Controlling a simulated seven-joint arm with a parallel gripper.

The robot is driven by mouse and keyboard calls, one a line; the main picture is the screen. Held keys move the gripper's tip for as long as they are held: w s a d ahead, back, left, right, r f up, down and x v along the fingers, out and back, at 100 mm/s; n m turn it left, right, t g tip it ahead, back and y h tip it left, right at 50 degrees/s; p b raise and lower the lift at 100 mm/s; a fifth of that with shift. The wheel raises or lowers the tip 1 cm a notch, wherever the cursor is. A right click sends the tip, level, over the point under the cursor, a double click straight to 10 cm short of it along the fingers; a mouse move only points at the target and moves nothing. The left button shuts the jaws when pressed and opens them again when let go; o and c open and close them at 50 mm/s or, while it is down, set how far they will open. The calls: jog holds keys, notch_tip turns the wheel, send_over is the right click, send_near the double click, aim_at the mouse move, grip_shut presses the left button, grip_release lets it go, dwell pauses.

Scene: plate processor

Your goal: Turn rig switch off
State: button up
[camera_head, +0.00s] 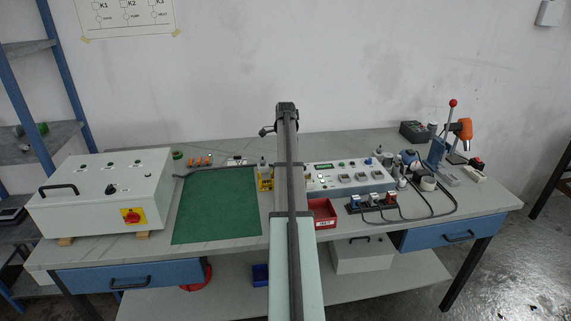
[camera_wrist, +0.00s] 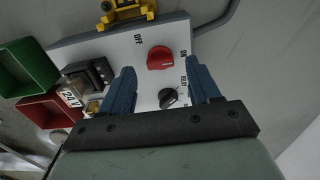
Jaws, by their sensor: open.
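In the wrist view, a red rotary knob (camera_wrist: 160,57) stands on a pale panel (camera_wrist: 211,57) with the words OFF and ON printed near it. Its pointer direction is too small to tell. A black knob (camera_wrist: 168,98) with its own label sits below it on the same panel. My gripper (camera_wrist: 160,72) is open and empty. Its two blue fingers flank the knobs, left and right, with the red knob just past the tips. In the head view, my arm stretches across the middle of the bench, and I cannot make out the fingers or this panel.
A green bin (camera_wrist: 27,66) and a red bin (camera_wrist: 47,113) stand left of the panel in the wrist view. A dark block (camera_wrist: 87,75) and a yellow part (camera_wrist: 125,13) are close by. In the head view, a white cabinet (camera_head: 90,183) and green mat (camera_head: 217,205) are on the left.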

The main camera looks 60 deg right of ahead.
jog(key=shift+f, duration=0.9)
jog(key=shift+c, duration=0.3)
jog(key=c, duration=1)
